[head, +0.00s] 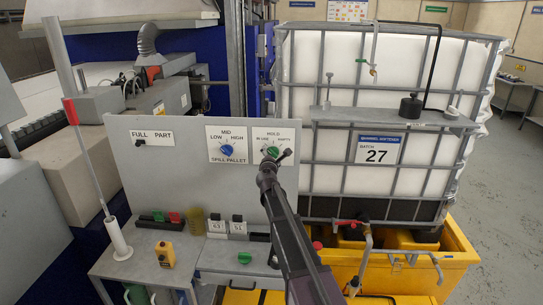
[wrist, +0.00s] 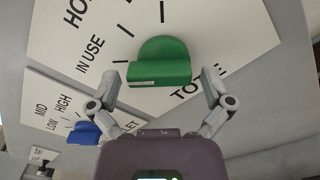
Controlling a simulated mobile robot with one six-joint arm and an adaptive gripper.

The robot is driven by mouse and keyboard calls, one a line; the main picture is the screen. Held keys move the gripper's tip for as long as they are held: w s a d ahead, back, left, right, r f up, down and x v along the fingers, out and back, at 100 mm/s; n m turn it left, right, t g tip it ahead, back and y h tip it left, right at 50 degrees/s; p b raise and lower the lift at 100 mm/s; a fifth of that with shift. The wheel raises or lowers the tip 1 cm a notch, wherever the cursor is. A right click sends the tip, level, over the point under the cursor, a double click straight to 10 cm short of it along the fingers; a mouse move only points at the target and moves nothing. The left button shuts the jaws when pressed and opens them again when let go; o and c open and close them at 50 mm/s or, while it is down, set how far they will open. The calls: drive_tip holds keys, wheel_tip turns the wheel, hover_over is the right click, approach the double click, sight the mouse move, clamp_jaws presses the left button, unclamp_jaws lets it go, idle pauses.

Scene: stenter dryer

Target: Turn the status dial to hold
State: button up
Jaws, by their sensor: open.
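The status dial (head: 273,151) is a green knob on a white plate (head: 252,143) marked HOLD, IN USE and EMPTY, on the upright grey panel. In the wrist view the green knob (wrist: 160,62) shows large, with HO at upper left, IN USE at left and a partly hidden label below right. I cannot tell which mark it points at. My gripper (head: 273,159) is in front of the dial. In the wrist view its open fingers (wrist: 160,88) are on either side of the knob's lower part, with gaps showing; I see no clear contact.
A blue dial (head: 226,151) marked SPILL PALLET is left of the green one, and a FULL/PART switch (head: 138,143) is farther left. A caged white tank (head: 345,75) stands to the right. A bench (head: 150,245) with small items lies below the panel.

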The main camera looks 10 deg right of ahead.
drive_tip(key=c, duration=1)
drive_tip(key=shift+c, duration=0.2)
drive_tip(key=shift+m, duration=0.3)
drive_tip(key=m, duration=0.4)
drive_tip(key=shift+r, duration=0.15)
drive_tip(key=m, duration=0.4)
drive_tip(key=shift+d, duration=0.1)
drive_tip(key=shift+r, duration=0.1)
